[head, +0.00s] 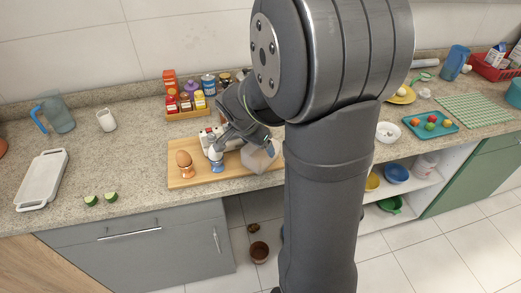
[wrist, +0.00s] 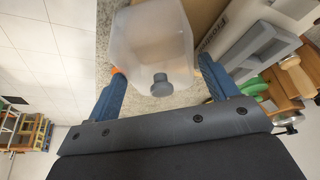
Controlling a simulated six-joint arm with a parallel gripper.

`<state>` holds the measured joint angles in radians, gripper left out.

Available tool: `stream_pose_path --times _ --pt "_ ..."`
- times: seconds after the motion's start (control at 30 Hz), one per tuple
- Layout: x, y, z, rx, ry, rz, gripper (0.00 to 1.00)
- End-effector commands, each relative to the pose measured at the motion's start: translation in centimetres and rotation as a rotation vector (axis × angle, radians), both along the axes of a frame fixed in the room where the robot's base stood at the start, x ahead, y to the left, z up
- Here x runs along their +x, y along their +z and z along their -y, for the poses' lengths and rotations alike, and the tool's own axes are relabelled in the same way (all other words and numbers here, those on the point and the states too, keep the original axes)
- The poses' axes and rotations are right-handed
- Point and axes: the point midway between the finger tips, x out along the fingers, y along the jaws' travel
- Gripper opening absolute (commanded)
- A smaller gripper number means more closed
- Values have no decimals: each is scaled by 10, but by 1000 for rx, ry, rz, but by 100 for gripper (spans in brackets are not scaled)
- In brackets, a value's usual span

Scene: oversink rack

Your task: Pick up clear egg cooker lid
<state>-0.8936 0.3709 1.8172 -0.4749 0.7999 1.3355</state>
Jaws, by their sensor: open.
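The clear egg cooker lid (head: 260,157) is a translucent, faceted cover near the right end of the wooden board (head: 181,183). In the wrist view, the lid (wrist: 150,38) sits between my fingers, its small grey knob (wrist: 162,84) facing my palm. My gripper (wrist: 163,82) is open, with one blue finger on each side of the lid. I cannot tell whether either finger touches it. In the head view, my gripper (head: 243,147) is over the board and my arm hides part of that area.
A brown egg (head: 184,158) stands in a cup on the board's left. A white appliance (head: 208,137) is behind my gripper. A condiment box (head: 188,112) stands at the back. A white tray (head: 42,180) and cucumber pieces (head: 100,199) lie left. Counter between board and tray is mostly clear.

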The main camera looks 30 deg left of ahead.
Motion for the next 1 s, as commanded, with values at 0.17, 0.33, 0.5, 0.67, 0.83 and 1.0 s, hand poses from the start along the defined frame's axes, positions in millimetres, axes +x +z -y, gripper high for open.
stream_pose_path --times 0.17,0.33,0.5,0.67,0.83,1.0 --pt "7 -28 3 -3 -2 -3 79" --pt "13 -41 3 -2 -2 -2 79" --pt "14 -43 3 0 -1 -1 79" --pt "14 -43 3 -1 -2 -1 63" --pt "14 -42 3 0 -1 -1 50" --pt "14 -42 3 0 -1 -1 50"
